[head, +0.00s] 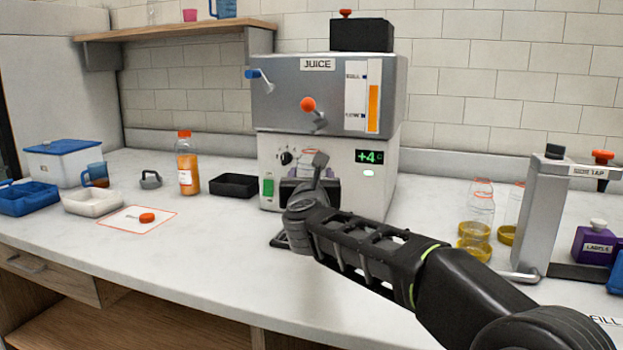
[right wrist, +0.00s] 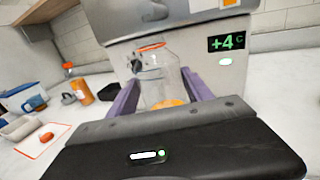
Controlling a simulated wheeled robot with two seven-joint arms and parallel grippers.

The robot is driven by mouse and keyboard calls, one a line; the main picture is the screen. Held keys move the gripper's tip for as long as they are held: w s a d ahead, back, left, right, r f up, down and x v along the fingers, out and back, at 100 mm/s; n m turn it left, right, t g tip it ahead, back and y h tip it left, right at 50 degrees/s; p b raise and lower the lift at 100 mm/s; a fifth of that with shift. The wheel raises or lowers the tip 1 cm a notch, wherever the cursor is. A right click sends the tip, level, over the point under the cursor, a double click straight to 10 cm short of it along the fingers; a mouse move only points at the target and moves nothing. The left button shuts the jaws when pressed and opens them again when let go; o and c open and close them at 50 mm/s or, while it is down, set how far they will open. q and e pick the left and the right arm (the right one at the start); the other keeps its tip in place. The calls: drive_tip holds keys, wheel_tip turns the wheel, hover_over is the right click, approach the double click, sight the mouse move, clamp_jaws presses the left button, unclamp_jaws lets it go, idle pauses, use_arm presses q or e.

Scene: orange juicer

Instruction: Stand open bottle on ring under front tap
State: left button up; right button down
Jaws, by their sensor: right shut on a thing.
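My right gripper (head: 312,185) is in front of the juice machine (head: 330,95), below the front tap with the orange knob (head: 308,104). In the right wrist view the purple fingers (right wrist: 160,95) are shut on a clear open bottle (right wrist: 158,72) with an orange-red rim and something orange low inside it. The bottle looks roughly upright against the machine front. In the head view my gripper and arm mostly hide it. The ring under the tap is hidden; only a dark base edge (head: 280,241) shows below my gripper. My left gripper is not in view.
A filled juice bottle (head: 187,165) and a black tray (head: 233,185) stand left of the machine. An orange cap (head: 147,218) lies on an outlined mat. On the right are clear bottles (head: 480,205) on yellow rings and the side tap stand (head: 545,215). The left front counter is clear.

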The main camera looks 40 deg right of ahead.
drive_tip(key=w+d, duration=0.1)
drive_tip(key=w+d+f, duration=0.1)
drive_tip(key=shift+w+f+b, duration=0.25)
drive_tip(key=shift+w+b, duration=0.1)
drive_tip(key=shift+b, duration=0.05)
drive_tip(key=shift+c, duration=2.2)
unclamp_jaws()
drive_tip(key=shift+s, duration=0.1)
drive_tip(key=v, duration=1.1)
drive_tip(key=shift+s+a, duration=0.3)
